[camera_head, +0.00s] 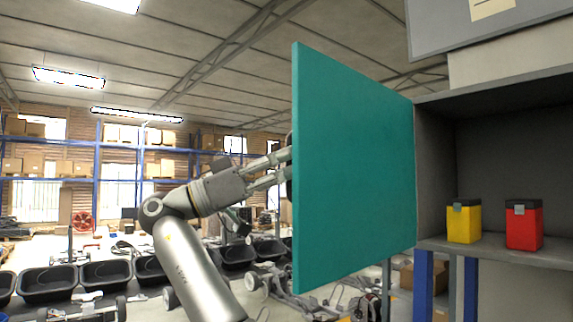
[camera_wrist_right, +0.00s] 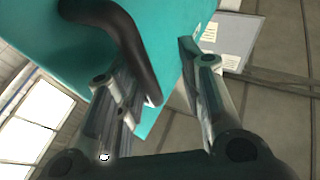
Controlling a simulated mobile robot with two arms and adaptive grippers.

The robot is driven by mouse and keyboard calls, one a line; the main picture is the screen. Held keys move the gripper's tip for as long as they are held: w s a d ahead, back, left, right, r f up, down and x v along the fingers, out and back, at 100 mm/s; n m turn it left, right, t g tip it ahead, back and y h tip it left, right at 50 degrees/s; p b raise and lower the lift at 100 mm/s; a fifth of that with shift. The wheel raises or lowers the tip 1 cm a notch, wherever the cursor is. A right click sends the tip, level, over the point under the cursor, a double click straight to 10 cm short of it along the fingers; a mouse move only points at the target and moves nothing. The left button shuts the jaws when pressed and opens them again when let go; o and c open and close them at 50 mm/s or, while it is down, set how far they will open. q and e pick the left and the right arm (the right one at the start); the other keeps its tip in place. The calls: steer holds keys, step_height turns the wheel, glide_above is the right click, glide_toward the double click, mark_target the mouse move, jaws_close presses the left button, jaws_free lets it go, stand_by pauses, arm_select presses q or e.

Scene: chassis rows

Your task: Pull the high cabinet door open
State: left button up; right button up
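The teal cabinet door (camera_head: 352,170) is swung wide open from the left side of the high cabinet (camera_head: 434,180). It also fills the top of the right wrist view (camera_wrist_right: 165,25). Its black handle (camera_wrist_right: 128,45) is on the outer face, mostly hidden behind the door edge in the head view. My right gripper (camera_head: 280,167) is at that outer face by the handle. In the right wrist view its fingers (camera_wrist_right: 160,78) are spread apart, with the handle close to the left finger; I cannot tell if they touch. My left gripper is not in view.
A yellow box (camera_head: 464,222) and a red box (camera_head: 524,226) stand on the cabinet shelf. Black bins (camera_head: 105,278) and wheeled chassis (camera_head: 310,300) stand on the floor beyond. Blue racks (camera_head: 98,165) line the far wall. Air left of my arm is clear.

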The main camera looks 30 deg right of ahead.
steer(key=v, duration=0.7)
steer(key=shift+a, duration=0.15)
steer(key=shift+w+f, duration=0.1)
